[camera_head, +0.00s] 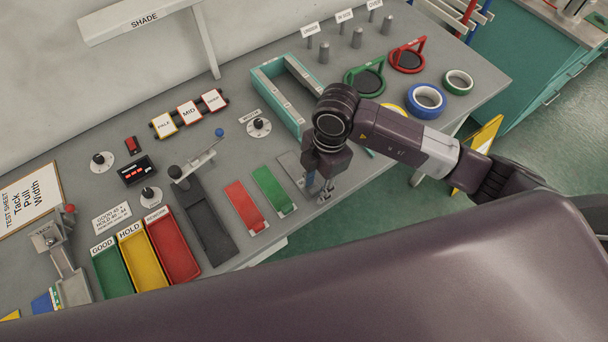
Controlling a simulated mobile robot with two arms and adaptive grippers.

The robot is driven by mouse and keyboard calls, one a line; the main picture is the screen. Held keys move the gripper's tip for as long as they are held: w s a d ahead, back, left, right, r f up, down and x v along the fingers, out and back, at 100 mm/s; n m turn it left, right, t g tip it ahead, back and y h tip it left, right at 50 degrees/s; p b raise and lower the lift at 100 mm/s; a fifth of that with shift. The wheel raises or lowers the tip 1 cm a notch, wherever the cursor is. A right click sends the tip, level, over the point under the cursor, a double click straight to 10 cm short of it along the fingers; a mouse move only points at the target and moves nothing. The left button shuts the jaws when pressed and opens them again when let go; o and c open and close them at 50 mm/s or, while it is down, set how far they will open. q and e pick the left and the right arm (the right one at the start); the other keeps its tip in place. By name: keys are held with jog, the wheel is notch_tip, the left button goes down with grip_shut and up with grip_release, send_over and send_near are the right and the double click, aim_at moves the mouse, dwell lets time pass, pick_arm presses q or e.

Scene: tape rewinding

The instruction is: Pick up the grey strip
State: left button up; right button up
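My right gripper (320,187) points down at the front edge of the bench, just right of the green strip-shaped pad. Its fingers are small and partly hidden under the wrist, so I cannot tell whether they are open or shut. A flat grey piece (290,164) lies on the bench beside and partly under this gripper; I cannot tell for sure that it is the grey strip. A large arm of mine fills the foreground; my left gripper is not in view.
A red pad (245,206) and a green pad (272,190) lie left of the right gripper. A dark channel with a lever (208,225) and red, yellow and green bins (143,262) stand further left. A teal frame (262,86) and tape rolls (427,99) are behind and right.

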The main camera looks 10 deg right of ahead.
grip_shut()
jog(key=shift+w, duration=0.1)
dwell(0.4)
